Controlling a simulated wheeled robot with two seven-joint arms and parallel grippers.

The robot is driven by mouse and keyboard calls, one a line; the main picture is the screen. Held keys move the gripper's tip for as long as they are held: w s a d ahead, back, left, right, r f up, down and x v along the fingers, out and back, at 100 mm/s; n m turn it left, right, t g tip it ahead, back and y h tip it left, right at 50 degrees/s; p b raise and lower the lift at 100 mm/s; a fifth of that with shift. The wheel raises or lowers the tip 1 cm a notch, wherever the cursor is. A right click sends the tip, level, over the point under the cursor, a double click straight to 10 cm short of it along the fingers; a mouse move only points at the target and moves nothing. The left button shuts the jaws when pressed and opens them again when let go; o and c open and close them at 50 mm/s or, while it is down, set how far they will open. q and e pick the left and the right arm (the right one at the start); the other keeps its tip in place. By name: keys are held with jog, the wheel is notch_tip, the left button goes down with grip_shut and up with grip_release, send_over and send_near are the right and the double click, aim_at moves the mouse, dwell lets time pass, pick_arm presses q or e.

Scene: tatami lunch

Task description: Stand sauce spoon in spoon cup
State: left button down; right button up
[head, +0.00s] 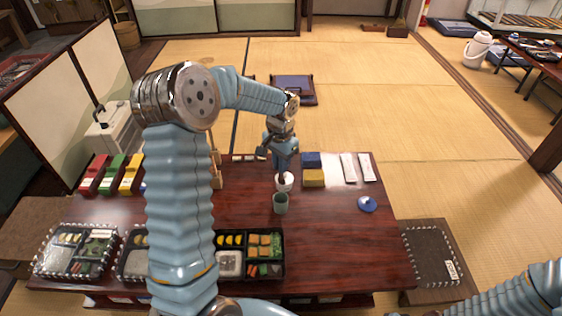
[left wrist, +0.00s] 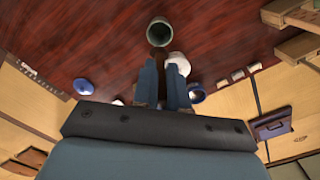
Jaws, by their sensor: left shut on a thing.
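My left gripper (head: 283,158) reaches over the table from behind and points down, just above a small white cup (head: 285,183). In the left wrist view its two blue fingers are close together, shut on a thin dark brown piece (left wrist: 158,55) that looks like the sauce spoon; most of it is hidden. The white cup (left wrist: 179,63) shows close beside the fingertips. A green cup (head: 280,203) stands upright just in front of the white cup; in the left wrist view its open mouth (left wrist: 159,31) looks empty. My right gripper is out of view.
Lunch boxes (head: 264,274) line the table's front edge. A blue lid-like disc (head: 367,204) lies at right. The table right of the green cup is mostly clear.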

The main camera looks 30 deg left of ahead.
aim_at(280, 179)
pick_arm(q)
notch_tip(280, 179, down, 6)
jog(key=b, duration=0.3)
jog(key=shift+r+b, duration=0.15)
jog(key=shift+b, duration=0.25)
jog(key=shift+f+b, duration=1.6)
jog(key=shift+f, duration=0.8)
jog(key=c, duration=1.1)
grip_release()
jog(key=shift+r, duration=0.1)
notch_tip(280, 179, up, 14)
jog(key=shift+f+p, duration=0.15)
jog(key=shift+p, duration=0.55)
